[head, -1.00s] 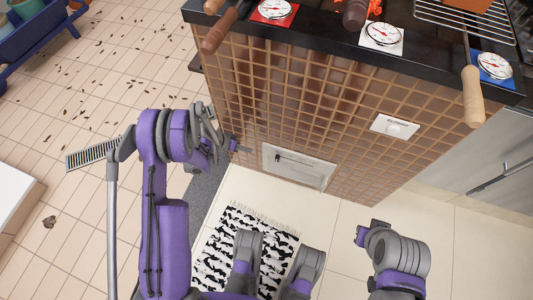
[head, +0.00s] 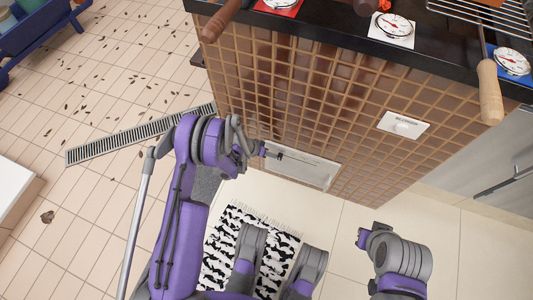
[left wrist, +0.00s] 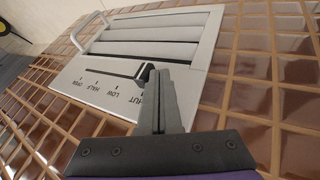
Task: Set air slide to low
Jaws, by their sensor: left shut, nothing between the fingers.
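The air slide panel (left wrist: 120,95) is a pale metal plate with louvres, a dark slot and the marks OPEN, HALF, LOW and SHUT. In the head view it is low on the tiled grill front (head: 315,171). My left gripper (left wrist: 154,76) is shut and empty, its fingertips over the SHUT end of the slot. They partly cover the slide's knob there, and I cannot tell whether they touch it. The left gripper also shows in front of the panel in the head view (head: 276,154). My right arm is at lower right; its fingers cannot be made out.
A curved handle (left wrist: 88,30) stands out at the panel's far edge. A small white plate with a knob (head: 403,125) is on the grill front. Wooden-handled tools (head: 490,95) overhang the counter. A patterned rug (head: 222,250) lies on the floor below.

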